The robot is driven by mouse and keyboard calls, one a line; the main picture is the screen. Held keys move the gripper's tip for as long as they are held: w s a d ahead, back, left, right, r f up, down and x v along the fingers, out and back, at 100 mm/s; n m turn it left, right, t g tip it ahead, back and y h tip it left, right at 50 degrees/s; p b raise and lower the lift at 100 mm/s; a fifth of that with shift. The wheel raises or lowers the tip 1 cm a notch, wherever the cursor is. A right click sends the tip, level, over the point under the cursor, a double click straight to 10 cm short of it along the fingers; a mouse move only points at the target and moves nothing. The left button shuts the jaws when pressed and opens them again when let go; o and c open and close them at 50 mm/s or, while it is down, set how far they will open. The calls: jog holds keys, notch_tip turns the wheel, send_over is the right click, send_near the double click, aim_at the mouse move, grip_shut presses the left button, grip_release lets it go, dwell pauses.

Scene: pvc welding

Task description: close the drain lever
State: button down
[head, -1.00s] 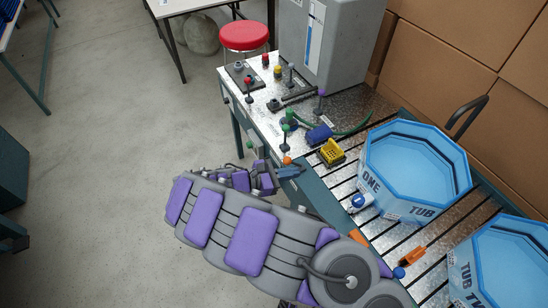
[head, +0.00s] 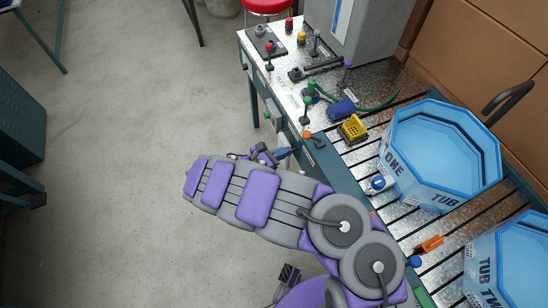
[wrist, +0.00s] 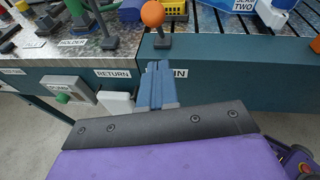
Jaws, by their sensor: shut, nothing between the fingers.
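The drain lever has an orange ball knob (wrist: 152,14) on a dark stem at the bench's front edge, above a label partly hidden by my gripper that reads "IN". In the wrist view the stem stands roughly upright. In the head view the orange knob (head: 307,135) sits at the bench edge, left of the yellow basket. My gripper (wrist: 158,75) has its blue fingers shut and empty, just below and in front of the knob, apart from it in the picture. In the head view my gripper (head: 284,153) is left of and slightly below the knob.
A green-knobbed lever (head: 306,103) stands behind, near a RETURN label (wrist: 113,74). A yellow basket (head: 353,129), blue block (head: 341,108) and tub one (head: 440,165) lie to the right. A grey box with a green button (wrist: 68,94) hangs on the bench front. Open floor lies left.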

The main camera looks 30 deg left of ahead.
aim_at(306, 136)
jog(key=shift+g+y, duration=0.4)
jog(key=shift+g, duration=0.3)
jog(key=w+d+r+p, duration=0.2)
jog(key=w+r, duration=0.1)
jog(key=w+d+r+p, duration=0.1)
jog(key=w, duration=0.1)
jog(key=shift+d+r+p, duration=0.2)
jog(key=shift+d+p, duration=0.1)
jog(key=shift+p, duration=0.1)
jog(key=w+r+g+p, duration=0.1)
jog(key=p, duration=0.2)
jog(key=w+r+g+y+p, duration=0.1)
jog(key=p, duration=0.2)
jog(key=shift+d+y, duration=0.3)
jog(key=shift+d, duration=0.1)
jog(key=g+y+p, duration=0.1)
jog(key=p, duration=0.1)
jog(key=shift+w+d+r+m+p, duration=0.3)
jog(key=shift+w+d+p, duration=0.05)
jog(key=shift+w+p, duration=0.05)
jog(key=shift+w+d+r+g+y+p, duration=0.15)
jog(key=shift+w+d+g+y+p, duration=0.35)
jog(key=shift+p, duration=0.75)
jog(key=shift+w+d+r+g+y+p, duration=0.15)
jog(key=shift+w+d+g+y+p, duration=0.3)
jog(key=shift+p, duration=0.8)
jog(key=shift+f+g, duration=0.1)
jog(key=shift+g, duration=0.15)
